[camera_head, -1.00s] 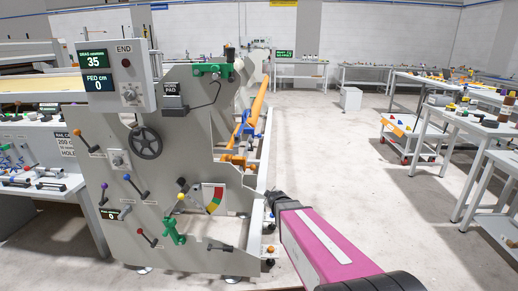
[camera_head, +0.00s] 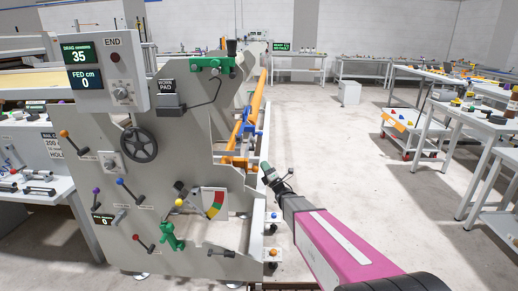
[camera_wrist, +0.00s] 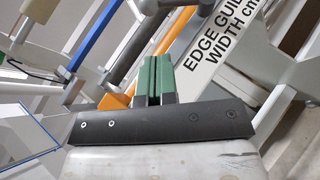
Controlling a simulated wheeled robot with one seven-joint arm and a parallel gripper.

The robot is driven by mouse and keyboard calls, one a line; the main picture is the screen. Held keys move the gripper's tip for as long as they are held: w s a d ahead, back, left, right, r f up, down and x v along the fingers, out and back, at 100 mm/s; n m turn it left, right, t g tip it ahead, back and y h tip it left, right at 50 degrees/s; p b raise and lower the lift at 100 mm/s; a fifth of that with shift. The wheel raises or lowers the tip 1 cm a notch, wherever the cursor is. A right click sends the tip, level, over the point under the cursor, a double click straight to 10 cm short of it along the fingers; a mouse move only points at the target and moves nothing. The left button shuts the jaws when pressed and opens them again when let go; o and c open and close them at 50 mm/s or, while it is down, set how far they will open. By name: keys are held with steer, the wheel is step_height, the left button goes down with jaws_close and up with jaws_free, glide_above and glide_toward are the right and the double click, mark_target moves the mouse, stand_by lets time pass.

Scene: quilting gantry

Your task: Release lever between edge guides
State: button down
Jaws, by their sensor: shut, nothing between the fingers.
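My gripper (camera_head: 268,172) is shut and empty, held in the air at the right side of the grey machine end plate. In the wrist view its green fingers (camera_wrist: 153,78) are together. A white panel (camera_wrist: 225,60) lettered "EDGE GUIDE WIDTH cm" lies beyond them on the right. A blue bar (camera_wrist: 96,34) is at upper left, and an orange part (camera_wrist: 115,101) shows just left of the fingers. In the head view, a blue part (camera_head: 238,130) sits beside the long orange bar (camera_head: 257,97). I cannot tell which part is the release lever.
The machine end plate (camera_head: 150,190) carries a black handwheel (camera_head: 139,145), several knobbed levers and a green clamp (camera_head: 171,237). A display box (camera_head: 103,72) reads 35 and 0. Tables with small parts (camera_head: 490,125) stand at right. The floor (camera_head: 370,190) between is clear.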

steer(key=shift+a+r+n+y, duration=0.1)
steer(key=shift+r+n+y, duration=0.05)
steer(key=shift+n+y, duration=0.65)
steer(key=x, duration=1)
steer(key=shift+h, duration=0.3)
